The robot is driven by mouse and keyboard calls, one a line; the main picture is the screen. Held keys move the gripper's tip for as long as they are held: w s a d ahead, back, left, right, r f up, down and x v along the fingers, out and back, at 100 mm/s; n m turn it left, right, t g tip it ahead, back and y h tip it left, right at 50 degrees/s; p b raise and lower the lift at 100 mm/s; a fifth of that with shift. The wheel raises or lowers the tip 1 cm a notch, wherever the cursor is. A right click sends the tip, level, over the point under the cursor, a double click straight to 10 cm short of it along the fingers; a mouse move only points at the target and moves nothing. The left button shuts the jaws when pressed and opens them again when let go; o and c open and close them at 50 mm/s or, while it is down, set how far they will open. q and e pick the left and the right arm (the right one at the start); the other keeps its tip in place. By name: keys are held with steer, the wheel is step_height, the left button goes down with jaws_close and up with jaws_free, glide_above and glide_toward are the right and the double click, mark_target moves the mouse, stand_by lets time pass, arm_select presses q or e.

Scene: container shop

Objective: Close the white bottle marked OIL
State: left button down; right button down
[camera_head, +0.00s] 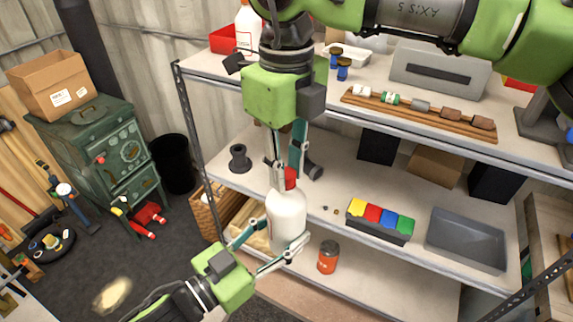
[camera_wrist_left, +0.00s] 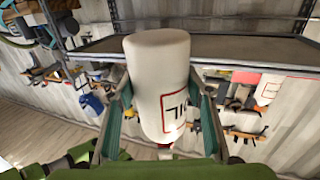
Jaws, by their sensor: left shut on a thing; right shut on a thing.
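The white bottle (camera_head: 287,213) is upright in front of the shelf, with red at its top. My left gripper (camera_head: 270,242) is shut around the bottle's lower body. In the left wrist view the white bottle (camera_wrist_left: 158,75) fills the space between the fingers, and part of a red-framed label with dark lettering shows; the full word is not readable. My right gripper (camera_head: 288,172) points down from above and is shut on the red cap (camera_head: 291,178) at the bottle's top. The fingers partly hide the cap, so I cannot tell how tightly it sits.
The middle shelf holds a black spool (camera_head: 239,158), a bin of coloured blocks (camera_head: 380,222) and a grey tray (camera_head: 465,240). An orange can (camera_head: 328,257) stands below. Another white bottle (camera_head: 248,25) stands on the top shelf. A green stove (camera_head: 95,150) is at left.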

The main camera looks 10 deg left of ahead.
steer(key=c, duration=1.7)
jaws_free()
step_height(320, 180, up, 12)
